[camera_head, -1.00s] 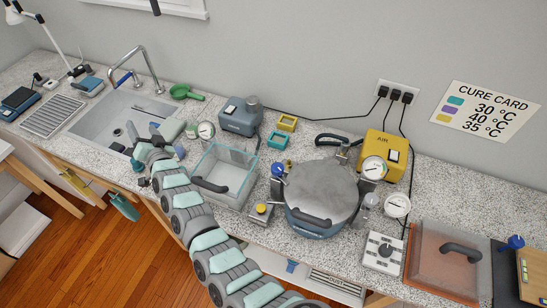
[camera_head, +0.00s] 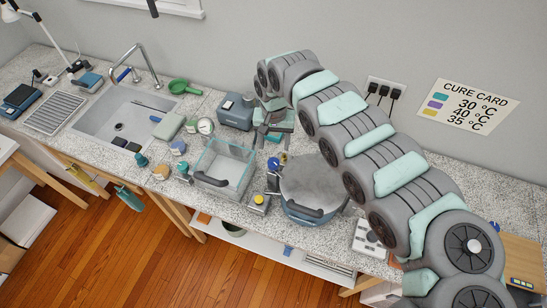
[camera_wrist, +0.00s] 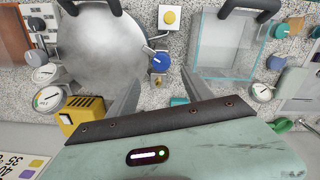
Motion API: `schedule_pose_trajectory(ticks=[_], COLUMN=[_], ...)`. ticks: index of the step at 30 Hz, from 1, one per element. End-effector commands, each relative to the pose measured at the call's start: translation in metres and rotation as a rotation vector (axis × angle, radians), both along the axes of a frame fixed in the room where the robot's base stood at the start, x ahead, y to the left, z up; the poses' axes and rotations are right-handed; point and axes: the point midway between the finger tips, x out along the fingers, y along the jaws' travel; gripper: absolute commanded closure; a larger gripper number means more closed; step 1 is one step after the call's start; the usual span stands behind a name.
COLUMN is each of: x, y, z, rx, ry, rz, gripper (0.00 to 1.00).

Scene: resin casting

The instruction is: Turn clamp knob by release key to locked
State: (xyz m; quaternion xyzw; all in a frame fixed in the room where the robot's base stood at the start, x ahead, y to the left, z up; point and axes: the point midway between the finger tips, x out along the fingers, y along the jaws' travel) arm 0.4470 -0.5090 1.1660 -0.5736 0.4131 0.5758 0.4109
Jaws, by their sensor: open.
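A blue clamp knob (camera_head: 273,164) with a pale pointer sits at the left rim of the grey-lidded pressure pot (camera_head: 319,176). In the wrist view the knob (camera_wrist: 159,62) is at the centre, beside the pot lid (camera_wrist: 100,45). A small box with a yellow button (camera_head: 259,199), likely the release key, stands in front of the knob; it also shows at the top of the wrist view (camera_wrist: 169,18). My gripper (camera_wrist: 162,82) is open and empty, its two fingers spread either side of the knob's line and apart from it. In the head view my gripper (camera_head: 265,136) hangs behind the knob.
A clear open box (camera_head: 222,168) stands left of the pot. A yellow pump box (camera_wrist: 82,115) and gauges (camera_wrist: 48,99) are close to the pot. A blue-grey device (camera_head: 235,112) is behind. My arm covers the counter's right side.

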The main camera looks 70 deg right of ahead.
Motion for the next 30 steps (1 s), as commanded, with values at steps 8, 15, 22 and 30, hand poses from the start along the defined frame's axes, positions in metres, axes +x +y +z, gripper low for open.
schedule_pose_trajectory(ticks=[8, 15, 22, 30], x=[0.001, 0.003, 0.002, 0.002], y=[0.005, 0.002, 0.002, 0.001], z=[-0.050, -0.087, -0.102, -0.103], rx=[0.009, 0.004, 0.003, 0.001], ry=[0.000, -0.005, -0.003, -0.003], rz=[0.002, 0.002, 0.002, 0.002], gripper=[0.41, 0.41, 0.41, 0.41])
